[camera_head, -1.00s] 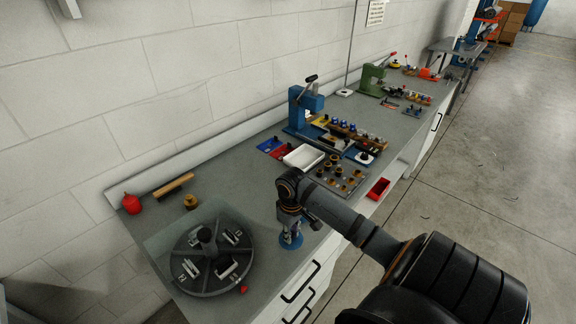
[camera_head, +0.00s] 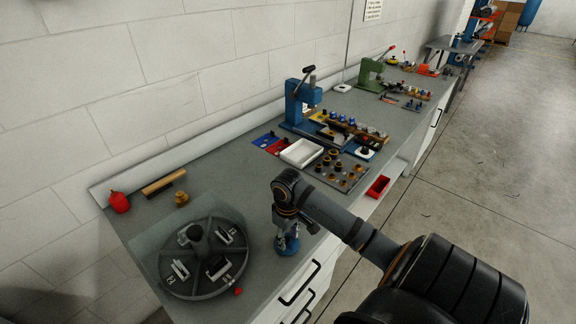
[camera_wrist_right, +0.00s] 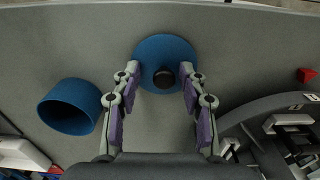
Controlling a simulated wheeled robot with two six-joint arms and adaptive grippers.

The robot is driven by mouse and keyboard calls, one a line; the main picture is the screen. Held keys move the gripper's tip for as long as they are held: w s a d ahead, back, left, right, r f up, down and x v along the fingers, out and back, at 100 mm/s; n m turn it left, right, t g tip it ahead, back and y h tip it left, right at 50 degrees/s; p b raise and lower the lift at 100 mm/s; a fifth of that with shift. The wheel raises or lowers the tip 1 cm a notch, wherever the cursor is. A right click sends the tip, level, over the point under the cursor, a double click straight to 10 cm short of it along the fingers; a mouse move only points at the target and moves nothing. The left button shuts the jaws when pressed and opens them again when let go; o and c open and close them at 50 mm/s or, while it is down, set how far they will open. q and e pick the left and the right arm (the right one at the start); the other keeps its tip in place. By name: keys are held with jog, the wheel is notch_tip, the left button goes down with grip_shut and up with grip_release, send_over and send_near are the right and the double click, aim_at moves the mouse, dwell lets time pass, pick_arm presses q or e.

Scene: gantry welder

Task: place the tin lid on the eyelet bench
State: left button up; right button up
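The tin lid, a blue disc with a dark knob, lies on the grey bench top in the right wrist view (camera_wrist_right: 165,47). My right gripper (camera_wrist_right: 159,72) is open above it, with its two fingers apart on either side of the knob. In the head view the right gripper (camera_head: 287,232) points down over blue at the bench's front edge. An open blue tin (camera_wrist_right: 70,106) lies beside the lid in the wrist view. The long grey bench (camera_head: 235,185) carries these things; I cannot tell whether it is the eyelet bench. My left gripper is not in view.
A dark round fixture (camera_head: 205,262) stands close to the left of the right gripper. A red can (camera_head: 119,202) and brass piece (camera_head: 182,198) sit behind it. A white tray (camera_head: 301,153), blue press (camera_head: 298,105) and green press (camera_head: 370,75) stand farther along.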

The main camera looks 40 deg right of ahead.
aim_at(288, 237)
jog(key=shift+r, duration=0.3)
notch_tip(288, 237, up, 12)
jog(key=p, duration=0.2)
jog(key=shift+f, duration=0.15)
